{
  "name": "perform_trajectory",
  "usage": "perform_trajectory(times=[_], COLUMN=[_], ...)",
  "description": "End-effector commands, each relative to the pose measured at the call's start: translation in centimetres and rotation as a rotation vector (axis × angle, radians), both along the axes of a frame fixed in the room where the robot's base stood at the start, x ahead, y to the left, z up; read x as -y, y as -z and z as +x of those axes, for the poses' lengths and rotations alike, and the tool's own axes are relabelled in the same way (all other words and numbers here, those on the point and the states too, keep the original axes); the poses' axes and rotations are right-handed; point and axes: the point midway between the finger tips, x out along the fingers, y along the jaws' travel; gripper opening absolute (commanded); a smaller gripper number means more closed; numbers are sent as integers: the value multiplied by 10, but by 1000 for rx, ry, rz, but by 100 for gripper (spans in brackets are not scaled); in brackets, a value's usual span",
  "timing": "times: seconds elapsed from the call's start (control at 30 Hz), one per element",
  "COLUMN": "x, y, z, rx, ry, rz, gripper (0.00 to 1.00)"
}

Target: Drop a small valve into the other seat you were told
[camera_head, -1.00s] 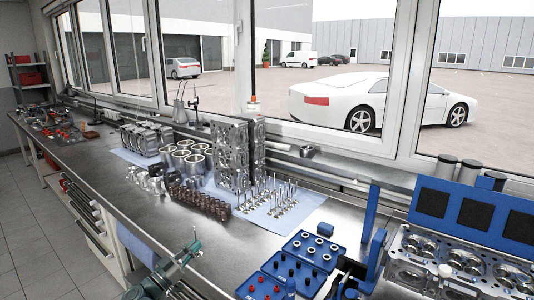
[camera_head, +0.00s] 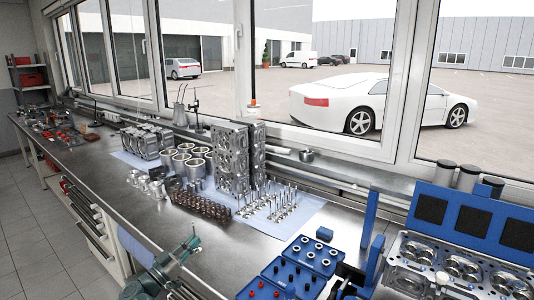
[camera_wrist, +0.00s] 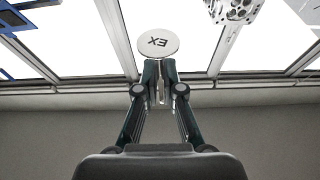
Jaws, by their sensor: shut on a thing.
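In the wrist view my gripper (camera_wrist: 160,82) is shut on the thin stem of a valve. The valve's pale round head (camera_wrist: 158,43) sticks out beyond the fingertips, its flat face marked EX, upside down in the picture. I cannot make out my gripper or this valve in the head view. There the cylinder head (camera_head: 398,272) with several round openings lies at the right end of the bench, cut by the frame edge. More valves (camera_head: 283,203) stand upright on a pale blue sheet mid-bench.
Blue trays (camera_head: 318,268) with small rings and coloured caps sit left of the cylinder head. A blue stand with dark panels (camera_head: 476,220) rises behind it. Tall metal blocks (camera_head: 230,160) and brown springs (camera_head: 195,198) stand further left. A green jointed thing (camera_head: 165,270) is at the front edge.

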Motion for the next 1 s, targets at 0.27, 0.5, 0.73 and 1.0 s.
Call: perform_trajectory(times=[0.27,0.5,0.73,1.0], x=[-13,-25,-36,-50], y=[-22,-39,-56,-76], z=[-17,-33,-47,-64], rx=[0,0,0,0], ry=[-1,-1,-1,-1], rz=[1,1,1,1], gripper=[0,0,0,0])
